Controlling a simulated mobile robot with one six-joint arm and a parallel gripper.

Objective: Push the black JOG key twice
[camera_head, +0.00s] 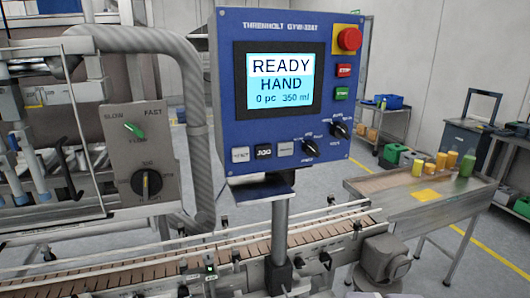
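The black JOG key (263,151) is on the lower left part of the blue control panel (228,110). It is the middle one of three small keys in a row. A white key (240,154) is to its left and a grey key (286,149) to its right. The panel's screen (280,82) reads READY, HAND, 0 pc, 350 ml. My gripper is not in view, and nothing covers the JOG key.
The panel also has a red mushroom button (350,39), a red key (344,71), a green key (341,93) and two black knobs (310,148). Its post (280,225) stands by the conveyor (150,270). A grey box with a dial (146,183) is at left.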

